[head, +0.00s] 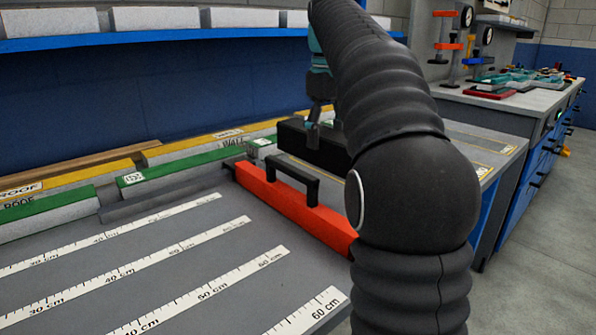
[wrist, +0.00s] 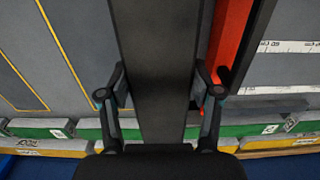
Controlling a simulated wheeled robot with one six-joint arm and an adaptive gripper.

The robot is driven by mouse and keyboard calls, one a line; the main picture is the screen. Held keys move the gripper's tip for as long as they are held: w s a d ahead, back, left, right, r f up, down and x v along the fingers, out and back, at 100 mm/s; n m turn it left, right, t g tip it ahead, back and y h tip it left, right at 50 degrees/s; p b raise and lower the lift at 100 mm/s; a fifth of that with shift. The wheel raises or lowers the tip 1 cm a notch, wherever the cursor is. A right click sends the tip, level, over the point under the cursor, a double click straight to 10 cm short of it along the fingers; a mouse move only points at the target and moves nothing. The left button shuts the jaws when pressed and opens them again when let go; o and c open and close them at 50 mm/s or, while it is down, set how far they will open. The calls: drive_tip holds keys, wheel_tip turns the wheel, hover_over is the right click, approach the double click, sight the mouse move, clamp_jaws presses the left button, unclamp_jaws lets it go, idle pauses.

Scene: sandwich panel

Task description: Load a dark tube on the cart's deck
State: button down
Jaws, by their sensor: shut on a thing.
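The dark tube (head: 330,152) is a long black square-section bar, seen partly behind my arm in the head view. In the wrist view the tube (wrist: 158,60) runs up the middle between the fingers. My gripper (head: 318,112) is shut on it from above; its two fingers also show on either side of the tube in the wrist view (wrist: 161,88). A grey surface with yellow lines (head: 490,142), perhaps the cart's deck, lies beyond the red bar, and it fills the left of the wrist view (wrist: 45,60). I cannot tell the gap between tube and surface.
A red bar with a black handle (head: 268,192) stands beside a grey top with white rulers (head: 150,245). Green (head: 165,176) and yellow (head: 190,148) labelled blocks line the back. A bench with clamps (head: 500,98) stands at the right. My arm hides the middle.

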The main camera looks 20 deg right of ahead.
sight(297, 149)
drive_tip(key=w+a+f, duration=0.2)
drive_tip(key=a, duration=0.1)
drive_tip(key=w+a+f, duration=0.1)
drive_tip(key=a, duration=0.1)
drive_tip(key=shift+f+b, duration=0.25)
drive_tip(key=shift+b, duration=0.15)
drive_tip(key=shift+f+b, duration=0.65)
drive_tip(key=shift+f, duration=1.3)
drive_tip(key=shift+c, duration=2.4)
unclamp_jaws()
drive_tip(key=shift+f, duration=0.15)
